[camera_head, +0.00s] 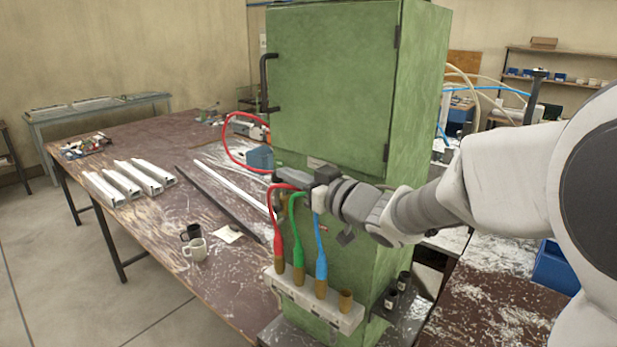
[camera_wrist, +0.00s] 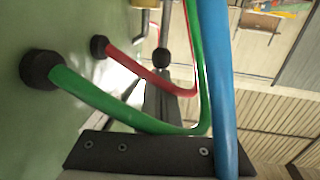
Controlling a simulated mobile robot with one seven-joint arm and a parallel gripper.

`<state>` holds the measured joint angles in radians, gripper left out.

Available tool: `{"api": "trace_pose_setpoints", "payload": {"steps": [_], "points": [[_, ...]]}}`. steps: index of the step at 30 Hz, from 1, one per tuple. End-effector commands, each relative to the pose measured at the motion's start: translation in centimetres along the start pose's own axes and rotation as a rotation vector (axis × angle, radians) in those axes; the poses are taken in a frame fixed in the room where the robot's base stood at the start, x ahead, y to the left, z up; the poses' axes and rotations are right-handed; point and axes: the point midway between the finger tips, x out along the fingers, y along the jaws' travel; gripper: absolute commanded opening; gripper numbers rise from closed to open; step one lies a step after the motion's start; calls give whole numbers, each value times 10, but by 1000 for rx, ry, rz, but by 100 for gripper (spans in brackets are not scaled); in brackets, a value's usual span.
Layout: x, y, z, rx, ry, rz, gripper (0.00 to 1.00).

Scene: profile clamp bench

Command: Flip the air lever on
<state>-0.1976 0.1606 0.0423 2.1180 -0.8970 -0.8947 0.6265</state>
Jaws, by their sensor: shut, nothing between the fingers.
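The green cabinet (camera_head: 330,85) stands at the corner of the bench. Red, green and blue hoses (camera_head: 297,228) run up its side to where my gripper (camera_head: 322,180) is, at about the height of the door's lower edge. In the wrist view, my gripper (camera_wrist: 160,92) is shut and empty, its dark fingers partly behind the green and red hoses. A black ball knob (camera_wrist: 162,57) on a thin rod shows just beyond the fingertips; it looks like the air lever. I cannot tell whether the fingers touch it. In the head view the lever is not clearly visible.
The hoses cross close in front of my gripper, and the blue hose (camera_wrist: 215,80) passes beside it. A white block with brass sockets (camera_head: 312,305) sits below.

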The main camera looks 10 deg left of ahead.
Motion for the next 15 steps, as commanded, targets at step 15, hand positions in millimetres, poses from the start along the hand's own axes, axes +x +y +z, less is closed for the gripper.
{"api": "trace_pose_setpoints", "payload": {"steps": [15], "points": [[11,-1,-6,0,1,0,0]]}}
